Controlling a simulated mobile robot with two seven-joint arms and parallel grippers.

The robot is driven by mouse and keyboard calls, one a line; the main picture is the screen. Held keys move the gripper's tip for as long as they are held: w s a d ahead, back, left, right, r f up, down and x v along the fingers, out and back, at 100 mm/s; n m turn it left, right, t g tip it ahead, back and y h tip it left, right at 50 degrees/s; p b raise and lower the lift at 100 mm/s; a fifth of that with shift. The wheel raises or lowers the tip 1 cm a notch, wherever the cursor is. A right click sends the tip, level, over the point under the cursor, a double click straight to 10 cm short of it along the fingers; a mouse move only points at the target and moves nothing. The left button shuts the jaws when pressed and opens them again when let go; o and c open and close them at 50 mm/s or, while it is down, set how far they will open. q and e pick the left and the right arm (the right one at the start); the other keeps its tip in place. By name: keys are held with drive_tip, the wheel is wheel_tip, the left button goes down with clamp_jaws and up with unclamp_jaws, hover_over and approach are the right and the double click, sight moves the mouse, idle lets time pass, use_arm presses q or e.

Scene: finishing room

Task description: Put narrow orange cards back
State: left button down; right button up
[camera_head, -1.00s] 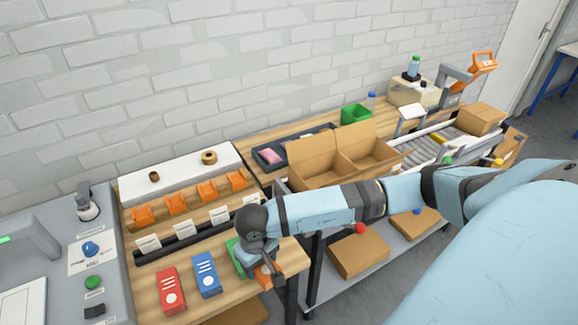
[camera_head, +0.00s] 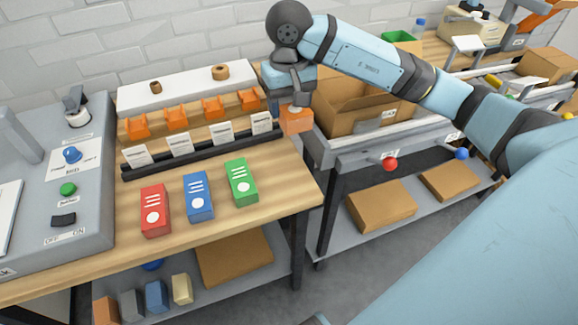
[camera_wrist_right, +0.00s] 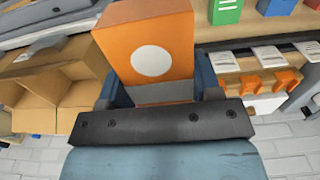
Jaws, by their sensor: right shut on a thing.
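My right gripper (camera_head: 295,104) is shut on an orange card (camera_head: 297,122) and holds it in the air by the right end of the bench. In the right wrist view, the orange card (camera_wrist_right: 150,60) is a thick block with a white dot, held between the fingers (camera_wrist_right: 157,95). A red card (camera_head: 154,210), a blue card (camera_head: 199,197) and a green card (camera_head: 242,182) lie in a row on the wooden bench (camera_head: 120,262). My left gripper is not in view.
Several orange holders (camera_head: 175,118) stand behind a black rail with white labels (camera_head: 179,144). An open cardboard box (camera_head: 355,112) stands close to the right of the held card. A grey machine (camera_head: 90,190) is at the left. Bench wood right of the green card is clear.

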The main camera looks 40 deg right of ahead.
hover_over(289, 173)
wheel_tip(289, 173, down, 14)
drive_tip(key=shift+f, duration=0.1)
wheel_tip(289, 173, down, 4)
drive_tip(key=shift+s+f, duration=0.1)
drive_tip(key=shift+f, duration=0.5)
drive_tip(key=shift+f+b, duration=0.15)
drive_tip(key=shift+b, duration=0.15)
drive_tip(key=o, duration=1.1)
